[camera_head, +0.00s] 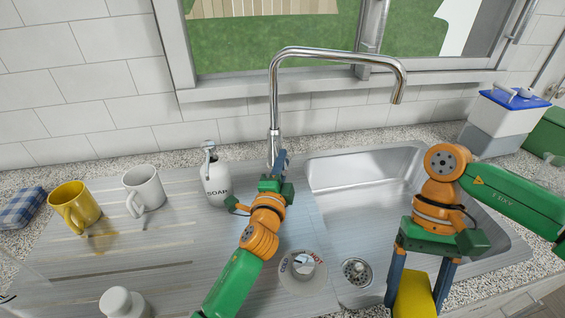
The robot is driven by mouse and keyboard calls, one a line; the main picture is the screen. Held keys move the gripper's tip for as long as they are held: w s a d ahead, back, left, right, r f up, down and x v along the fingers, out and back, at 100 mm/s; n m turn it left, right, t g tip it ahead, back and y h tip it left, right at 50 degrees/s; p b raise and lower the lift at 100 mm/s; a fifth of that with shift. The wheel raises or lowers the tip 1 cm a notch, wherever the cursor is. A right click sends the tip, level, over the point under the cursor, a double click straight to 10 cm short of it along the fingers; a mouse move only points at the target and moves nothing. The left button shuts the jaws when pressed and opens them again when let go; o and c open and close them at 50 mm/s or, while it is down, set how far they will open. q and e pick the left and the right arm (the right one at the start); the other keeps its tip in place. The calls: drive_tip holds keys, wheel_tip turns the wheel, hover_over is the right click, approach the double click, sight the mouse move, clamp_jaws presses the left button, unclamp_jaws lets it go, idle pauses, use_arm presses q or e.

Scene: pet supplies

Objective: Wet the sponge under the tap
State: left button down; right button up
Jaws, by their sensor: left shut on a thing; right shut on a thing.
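The chrome tap (274,100) rises behind the sink, and its spout arches right over the basin (345,175). No water shows below the spout. My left gripper (280,160) is at the foot of the tap, shut on the tap's handle, which the fingers mostly hide. My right gripper (416,290) points down at the front right of the sink, shut on the yellow sponge (415,296). The sponge is between its blue fingers, in front of and below the spout, well apart from it. The picture's bottom edge cuts the sponge off.
A soap bottle (216,183) stands left of my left gripper. A white mug (144,190) and a yellow mug (75,205) stand further left, near a checked cloth (21,208). A round white container (303,270) is left of the small drain basin (357,272). A blue-lidded box (503,118) stands back right.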

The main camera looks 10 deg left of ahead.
use_arm(q)
drive_tip(key=shift+f, duration=0.1)
